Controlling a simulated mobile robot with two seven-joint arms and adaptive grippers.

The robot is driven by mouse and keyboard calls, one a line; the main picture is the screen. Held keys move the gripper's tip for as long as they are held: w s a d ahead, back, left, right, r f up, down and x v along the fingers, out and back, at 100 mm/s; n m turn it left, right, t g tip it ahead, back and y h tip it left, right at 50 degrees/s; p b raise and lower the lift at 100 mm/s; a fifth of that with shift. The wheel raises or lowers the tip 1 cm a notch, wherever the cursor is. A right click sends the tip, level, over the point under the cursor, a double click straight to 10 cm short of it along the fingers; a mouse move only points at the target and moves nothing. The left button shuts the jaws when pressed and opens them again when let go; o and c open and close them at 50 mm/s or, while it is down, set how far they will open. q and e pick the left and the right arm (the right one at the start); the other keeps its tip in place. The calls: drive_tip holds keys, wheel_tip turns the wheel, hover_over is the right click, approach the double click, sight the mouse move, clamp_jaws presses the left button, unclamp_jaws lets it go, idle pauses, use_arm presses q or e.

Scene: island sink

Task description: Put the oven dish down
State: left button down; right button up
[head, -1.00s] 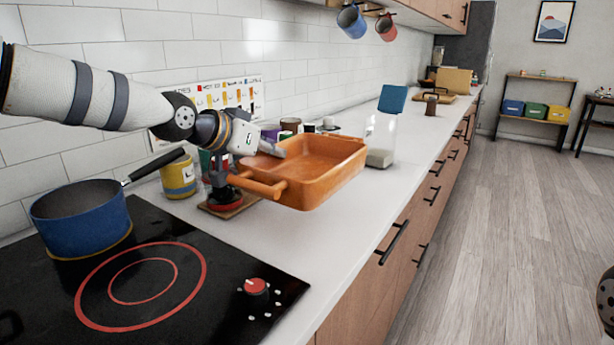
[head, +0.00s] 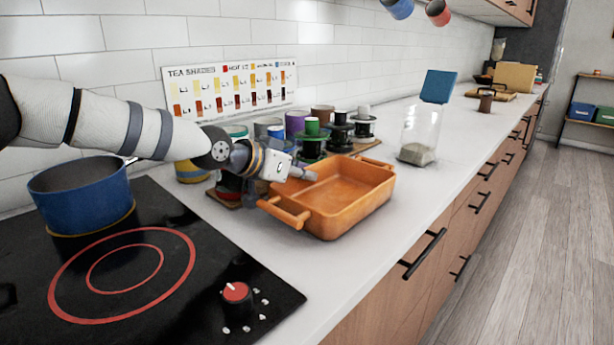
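The orange oven dish (head: 345,212) is level and open-topped, at the counter's front edge to the right of the cooktop. It looks to be at counter height; whether its base fully touches is hard to tell. My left gripper (head: 303,176) is at the dish's back left rim, with a finger showing over the inside. It appears shut on the rim, though the far side of the grip is hidden. My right gripper is out of view.
A blue pan (head: 80,200) sits on the black cooktop (head: 150,290) at left. Several cups and spools stand behind the dish. A glass jar (head: 419,135) stands to its right. The white counter (head: 400,195) is clear along its front.

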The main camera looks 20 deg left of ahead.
use_arm(q)
drive_tip(key=c, duration=1.9)
unclamp_jaws()
drive_tip(key=shift+o, duration=0.5)
drive_tip(key=shift+d+r, duration=0.1)
drive_tip(key=shift+r, duration=0.05)
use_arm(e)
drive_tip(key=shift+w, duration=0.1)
use_arm(q)
drive_tip(key=p+v, duration=0.3)
drive_tip(key=v, duration=0.9)
drive_tip(key=shift+p, duration=0.3)
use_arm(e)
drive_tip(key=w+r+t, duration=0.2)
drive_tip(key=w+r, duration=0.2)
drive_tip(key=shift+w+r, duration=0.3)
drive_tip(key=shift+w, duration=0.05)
